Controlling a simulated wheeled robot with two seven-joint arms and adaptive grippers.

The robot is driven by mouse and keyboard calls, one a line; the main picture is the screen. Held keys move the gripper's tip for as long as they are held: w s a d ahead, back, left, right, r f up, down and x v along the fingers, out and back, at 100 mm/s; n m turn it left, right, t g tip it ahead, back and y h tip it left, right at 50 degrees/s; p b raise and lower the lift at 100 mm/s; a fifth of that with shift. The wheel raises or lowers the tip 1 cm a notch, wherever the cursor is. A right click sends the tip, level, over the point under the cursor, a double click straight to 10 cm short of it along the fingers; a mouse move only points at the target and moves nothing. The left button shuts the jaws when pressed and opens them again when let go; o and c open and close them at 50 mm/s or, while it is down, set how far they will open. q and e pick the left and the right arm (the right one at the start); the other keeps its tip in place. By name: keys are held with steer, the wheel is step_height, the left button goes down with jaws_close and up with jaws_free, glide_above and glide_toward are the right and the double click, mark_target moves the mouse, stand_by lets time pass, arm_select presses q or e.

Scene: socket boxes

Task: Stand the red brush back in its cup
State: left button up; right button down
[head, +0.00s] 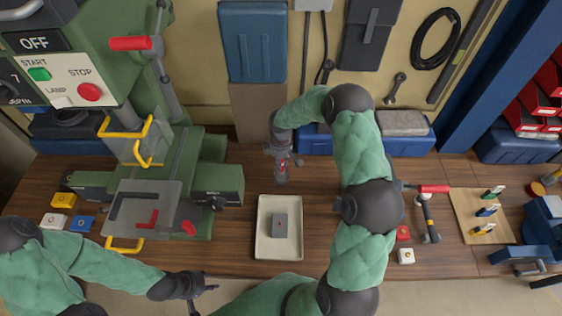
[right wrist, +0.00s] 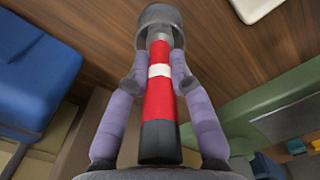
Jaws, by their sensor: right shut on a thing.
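The red brush (right wrist: 158,100) has a white band and a black near end. My right gripper (right wrist: 158,82) is shut on it, with one finger on each side. In the head view this gripper (head: 283,158) points down over the table, and a bit of red shows between its fingers. The grey round cup (right wrist: 150,14) is at the brush's far end. The brush's grey far end overlaps the cup's mouth; how deep it sits is hidden. The cup also shows below the gripper in the head view (head: 281,179). My left gripper (head: 200,290) is open and empty at the table's front edge.
A cream tray (head: 262,248) with a grey box (head: 280,224) stands in front of the cup. A green drill press (head: 206,160) is to the left. A blue bin (head: 316,143) is behind.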

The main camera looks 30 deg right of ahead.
steer(key=c, duration=1)
jaws_free()
steer(key=shift+r, duration=0.1)
step_height(320, 180, up, 12)
steer(key=shift+f, duration=0.1)
